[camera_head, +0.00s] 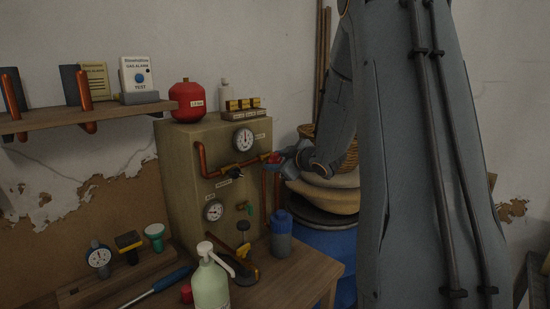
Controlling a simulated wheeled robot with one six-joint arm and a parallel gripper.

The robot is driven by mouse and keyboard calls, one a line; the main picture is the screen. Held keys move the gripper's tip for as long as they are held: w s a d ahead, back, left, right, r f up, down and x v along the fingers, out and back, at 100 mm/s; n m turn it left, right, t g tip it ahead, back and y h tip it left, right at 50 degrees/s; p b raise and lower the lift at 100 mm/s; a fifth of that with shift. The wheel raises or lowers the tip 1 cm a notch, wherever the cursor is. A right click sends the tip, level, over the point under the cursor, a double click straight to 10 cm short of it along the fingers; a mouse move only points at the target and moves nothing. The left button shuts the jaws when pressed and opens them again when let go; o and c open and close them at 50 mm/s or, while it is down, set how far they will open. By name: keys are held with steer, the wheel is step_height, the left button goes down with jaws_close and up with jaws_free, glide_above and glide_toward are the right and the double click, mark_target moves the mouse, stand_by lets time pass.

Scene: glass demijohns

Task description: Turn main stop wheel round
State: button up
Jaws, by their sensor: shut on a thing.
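A small red wheel (273,158) sits at the right end of a copper pipe (238,165) on the front of a tan panel box (180,170). It looks to be the main stop wheel. My gripper (280,157) reaches in from the right and is shut on the red wheel. The jaws partly hide the wheel, and its angle is too small to read. A round gauge (243,139) is above the pipe, and a black-handled valve (239,176) is below it.
My arm and column fill the right side. A blue barrel (325,250) with sacks (325,195) stands behind my arm. A red container (187,102) stands on the box.

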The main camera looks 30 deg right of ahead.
steer(key=shift+s+d+f, duration=0.1)
steer(key=shift+f, duration=0.2)
steer(key=o, duration=0.9)
steer(key=shift+o, duration=0.7)
steer(key=shift+r, duration=0.1)
steer(key=shift+s+r, duration=0.1)
steer(key=a+b+v, duration=0.1)
steer(key=b+v, duration=0.1)
steer(key=v, duration=0.5)
steer(key=shift+s+d, duration=0.25)
steer(key=shift+d, duration=0.2)
